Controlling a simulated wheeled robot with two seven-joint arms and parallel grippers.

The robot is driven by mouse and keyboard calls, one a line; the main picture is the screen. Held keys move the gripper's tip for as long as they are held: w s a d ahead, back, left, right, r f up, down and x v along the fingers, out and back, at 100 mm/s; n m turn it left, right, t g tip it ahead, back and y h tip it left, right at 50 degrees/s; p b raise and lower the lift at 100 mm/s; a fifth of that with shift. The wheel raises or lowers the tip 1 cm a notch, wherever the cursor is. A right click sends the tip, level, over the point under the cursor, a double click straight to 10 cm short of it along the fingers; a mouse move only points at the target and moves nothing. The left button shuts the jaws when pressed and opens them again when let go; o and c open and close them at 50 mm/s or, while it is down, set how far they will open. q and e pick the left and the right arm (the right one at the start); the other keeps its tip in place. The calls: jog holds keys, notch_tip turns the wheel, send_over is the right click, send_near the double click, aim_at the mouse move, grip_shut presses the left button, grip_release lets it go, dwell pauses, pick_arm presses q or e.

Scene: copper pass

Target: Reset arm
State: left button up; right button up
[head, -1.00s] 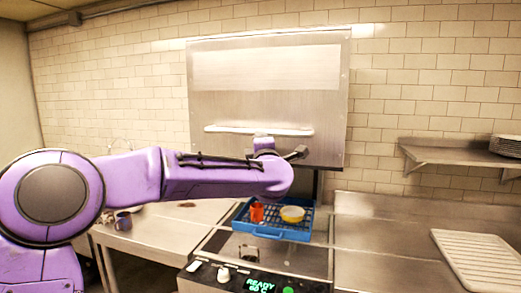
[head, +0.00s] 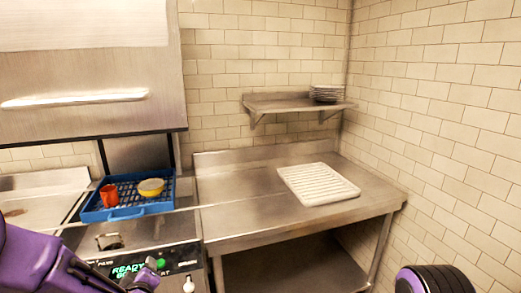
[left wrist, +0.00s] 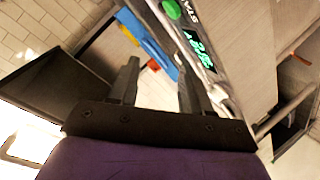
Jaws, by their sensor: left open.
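My left arm enters the head view at the lower left. My left gripper (head: 118,275) is low in front of the dishwasher's control panel (head: 150,268). The left wrist view shows the left gripper (left wrist: 157,82) open, with nothing between its two dark fingers. Beyond the fingers in that view are the panel's green display (left wrist: 200,52) and part of the blue rack. A dark, purple-edged round part of my own body shows at the lower right of the head view. My right gripper is not in view.
A blue rack (head: 128,212) under the raised metal hood (head: 85,75) holds an orange-red cup (head: 109,196) and a yellow bowl (head: 151,187). A white ribbed tray (head: 318,184) lies on the steel counter (head: 240,215). A wall shelf (head: 285,104) bears stacked plates (head: 326,93).

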pick_arm(q)
jog(key=s+d+f+m+g+h+b, duration=0.2)
jog(key=s+f+m+g, duration=0.25)
jog(key=s+f, duration=1.35)
jog(key=s+f+g, duration=0.2)
jog(key=s+f, duration=0.3)
jog(key=s, duration=0.3)
jog(key=s+a+f+m+g, duration=0.1)
jog(key=s+f+g, duration=0.2)
jog(key=s+f, duration=0.3)
jog(key=s+b, duration=0.1)
jog(key=s, duration=0.2)
jog(key=shift+s, duration=0.2)
jog(key=shift+w+f+m, duration=0.1)
jog(key=shift+m, duration=0.15)
